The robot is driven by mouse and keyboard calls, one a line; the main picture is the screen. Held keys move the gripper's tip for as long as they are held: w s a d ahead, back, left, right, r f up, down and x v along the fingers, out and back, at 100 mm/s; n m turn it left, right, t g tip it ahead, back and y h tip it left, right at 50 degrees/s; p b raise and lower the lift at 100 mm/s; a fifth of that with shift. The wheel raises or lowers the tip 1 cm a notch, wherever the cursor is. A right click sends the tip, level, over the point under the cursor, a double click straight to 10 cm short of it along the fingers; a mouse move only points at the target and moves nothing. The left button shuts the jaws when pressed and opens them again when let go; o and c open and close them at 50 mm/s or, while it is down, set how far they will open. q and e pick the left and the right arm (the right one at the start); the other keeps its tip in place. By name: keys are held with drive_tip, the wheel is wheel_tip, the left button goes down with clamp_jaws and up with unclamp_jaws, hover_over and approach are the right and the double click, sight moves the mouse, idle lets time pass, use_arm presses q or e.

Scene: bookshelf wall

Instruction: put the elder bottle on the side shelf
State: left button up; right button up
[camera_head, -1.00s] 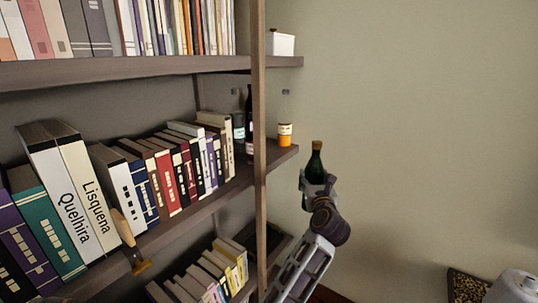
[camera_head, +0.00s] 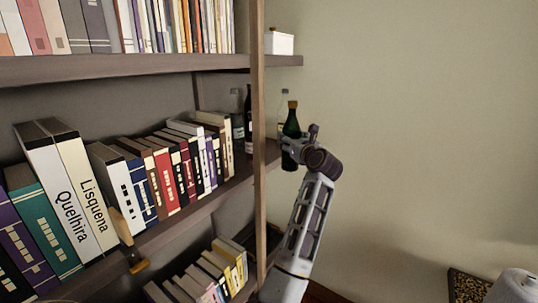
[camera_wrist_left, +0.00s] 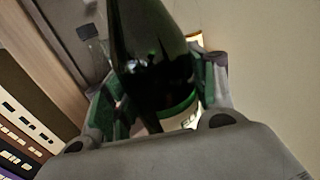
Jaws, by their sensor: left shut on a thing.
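A dark green bottle (camera_head: 291,124) with a brownish top is upright in my left gripper (camera_head: 294,142). In the left wrist view the green bottle (camera_wrist_left: 150,50) stands between the two fingers, with part of a pale label and a green band showing low down. I cannot tell whether its base touches the shelf. My right gripper is in neither view.
Two more bottles, a dark one (camera_head: 248,120) and a grey-green one (camera_head: 237,125), stand behind the shelf post (camera_head: 259,200). A white box (camera_head: 280,43) sits on the shelf above. Books (camera_head: 170,170) fill the shelf to the left. Open wall lies to the right.

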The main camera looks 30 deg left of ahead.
sight(288, 130)
use_arm(q)
drive_tip(key=shift+w+a+r+n+g+y, duration=0.25)
drive_tip(key=shift+a+r, duration=0.25)
drive_tip(key=shift+r, duration=0.15)
drive_tip(key=shift+w+a+r+n+g+y, duration=0.15)
drive_tip(key=shift+a+r+g, duration=0.1)
drive_tip(key=shift+a+r, duration=0.35)
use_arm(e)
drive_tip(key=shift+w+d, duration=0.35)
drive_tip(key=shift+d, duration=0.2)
use_arm(q)
drive_tip(key=shift+d, duration=0.1)
